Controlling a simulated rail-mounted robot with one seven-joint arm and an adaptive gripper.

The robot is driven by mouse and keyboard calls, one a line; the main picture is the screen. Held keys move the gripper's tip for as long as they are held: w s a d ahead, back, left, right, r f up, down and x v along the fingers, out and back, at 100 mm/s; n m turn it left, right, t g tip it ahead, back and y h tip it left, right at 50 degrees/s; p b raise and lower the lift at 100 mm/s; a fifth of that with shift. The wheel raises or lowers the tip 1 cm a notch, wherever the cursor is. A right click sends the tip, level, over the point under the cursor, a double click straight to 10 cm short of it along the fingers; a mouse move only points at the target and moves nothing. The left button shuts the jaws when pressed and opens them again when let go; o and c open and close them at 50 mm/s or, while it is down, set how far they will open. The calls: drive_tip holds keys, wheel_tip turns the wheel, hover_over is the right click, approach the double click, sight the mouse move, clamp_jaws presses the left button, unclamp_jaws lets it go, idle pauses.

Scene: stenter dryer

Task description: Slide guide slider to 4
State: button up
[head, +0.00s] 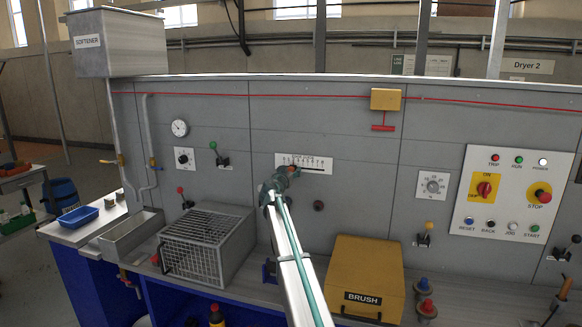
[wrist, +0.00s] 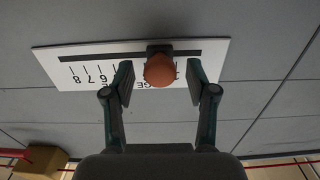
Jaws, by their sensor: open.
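The guide slider's orange knob (wrist: 160,70) sits in a dark slot on a white scale plate (wrist: 55,62), which also shows on the grey panel in the head view (head: 322,164). My gripper (wrist: 159,82) is open, with one finger on each side of the knob and visible gaps between. In the wrist view the marks 6, 7 and 8 show left of the knob; the number at the knob is hidden.
A dark round knob (head: 319,206) is just below the plate. A red cord (head: 335,96) runs above it with a yellow box (head: 385,100). Below stand a wire cage (head: 205,240) and a yellow brush box (head: 365,270). The panel around the plate is mostly clear.

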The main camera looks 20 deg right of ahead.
drive_tip(key=shift+w+d, duration=0.5)
drive_tip(key=shift+w, duration=0.05)
clamp_jaws()
